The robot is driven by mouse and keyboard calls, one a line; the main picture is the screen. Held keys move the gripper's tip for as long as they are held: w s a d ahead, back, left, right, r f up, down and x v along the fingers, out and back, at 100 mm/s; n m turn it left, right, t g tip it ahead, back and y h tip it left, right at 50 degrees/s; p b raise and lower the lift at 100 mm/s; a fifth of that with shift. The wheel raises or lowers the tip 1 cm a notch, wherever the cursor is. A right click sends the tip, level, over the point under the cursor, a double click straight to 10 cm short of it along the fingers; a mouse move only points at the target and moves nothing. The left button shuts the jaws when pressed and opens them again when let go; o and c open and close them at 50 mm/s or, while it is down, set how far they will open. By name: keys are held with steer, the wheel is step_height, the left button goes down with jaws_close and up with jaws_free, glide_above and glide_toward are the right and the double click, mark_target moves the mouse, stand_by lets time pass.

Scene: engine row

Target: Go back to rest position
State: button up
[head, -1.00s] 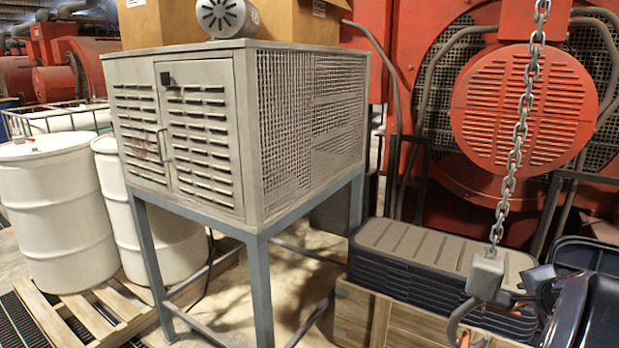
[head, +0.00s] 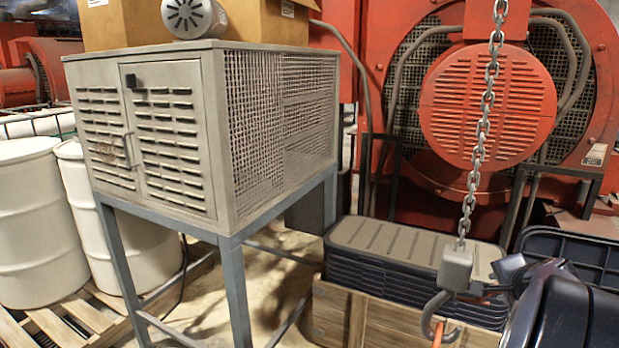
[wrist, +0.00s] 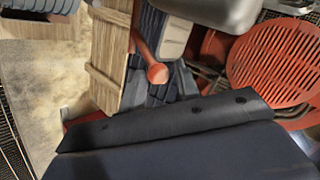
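My arm shows as dark, glossy links at the lower right of the head view. My gripper (head: 508,282) is at its left end, just right of the grey hook block on the chain. It is small and partly hidden there, so I cannot tell whether its fingers are open or shut. I see nothing clearly held. In the wrist view a dark body with black spots fills the bottom. An orange rod with a round end (wrist: 157,73) stands out above it.
A chain (head: 480,130) hangs with a grey block (head: 455,270) and hook (head: 430,312) close to my arm. Stacked dark lids (head: 415,250) sit in a wooden crate (head: 345,312). A louvred metal cabinet (head: 170,150) stands left, white drums (head: 38,225) beyond. Red engines are behind.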

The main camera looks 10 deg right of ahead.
steer(key=x, duration=0.2)
steer(key=b+x, duration=0.1)
steer(key=x, duration=0.1)
steer(key=shift+s+d+f, duration=0.1)
steer(key=shift+s+f, duration=0.05)
steer(key=shift+f, duration=0.15)
